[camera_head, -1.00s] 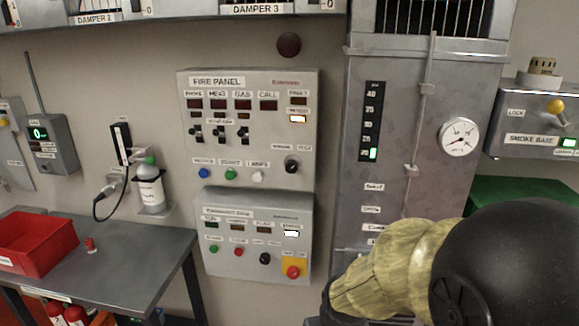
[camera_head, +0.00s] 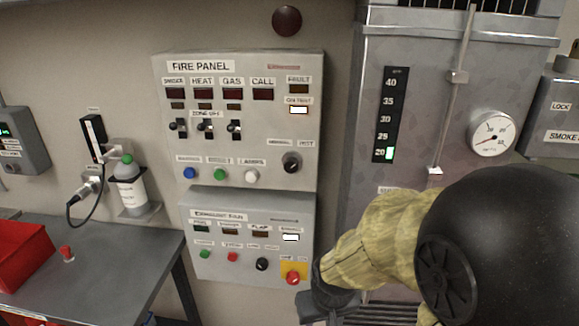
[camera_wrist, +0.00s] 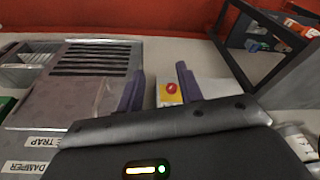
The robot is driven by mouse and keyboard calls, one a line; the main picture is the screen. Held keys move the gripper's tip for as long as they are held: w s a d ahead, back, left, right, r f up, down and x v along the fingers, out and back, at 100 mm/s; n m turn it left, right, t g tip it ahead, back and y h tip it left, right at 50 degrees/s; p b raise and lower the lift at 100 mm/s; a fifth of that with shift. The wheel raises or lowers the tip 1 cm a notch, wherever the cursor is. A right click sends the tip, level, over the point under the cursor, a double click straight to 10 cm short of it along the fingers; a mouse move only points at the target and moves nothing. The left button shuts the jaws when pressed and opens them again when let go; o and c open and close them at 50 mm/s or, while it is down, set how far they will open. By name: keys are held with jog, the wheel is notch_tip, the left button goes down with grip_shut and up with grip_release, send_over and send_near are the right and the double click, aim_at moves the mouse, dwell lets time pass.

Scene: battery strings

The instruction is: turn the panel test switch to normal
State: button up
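The grey fire panel (camera_head: 240,62) hangs on the wall in the head view. Its test switch (camera_head: 291,162) is a black rotary knob at the lower right of that panel, between small labels that seem to read normal and test. Which way the knob points is too small to tell. The on-test lamp (camera_head: 298,109) above it is lit white. My gripper (camera_wrist: 160,80) is open and empty in the wrist view, its two purple fingers apart. In the head view my dark wrist is below and right of the knob, apart from it; the fingertips are not clear.
A lower panel (camera_head: 215,262) carries several buttons and a red button (camera_head: 292,277) on a yellow plate near my wrist; that button shows between my fingers in the wrist view. A grey cabinet (camera_head: 440,75) stands right. A bench (camera_head: 110,275) with a red bin (camera_head: 20,255) is left.

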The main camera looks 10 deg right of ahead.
jog(key=o, duration=0.3)
jog(key=shift+o, duration=0.4)
jog(key=shift+w+a, duration=0.15)
jog(key=shift+w, duration=0.15)
jog(key=w+a+r+m+t, duration=0.55)
jog(key=w+a+t, duration=0.2)
jog(key=w, duration=0.35)
notch_tip(320, 180, up, 13)
jog(key=w+d+m+t+h, duration=0.1)
jog(key=d+m+t+h, duration=0.1)
jog(key=m+t+h, duration=0.3)
jog(key=m+t, duration=0.2)
jog(key=m, duration=0.2)
jog(key=shift+w+r+h, duration=0.15)
jog(key=shift+w+h, duration=0.05)
jog(key=shift+h, duration=0.1)
jog(key=shift+w+d, duration=0.1)
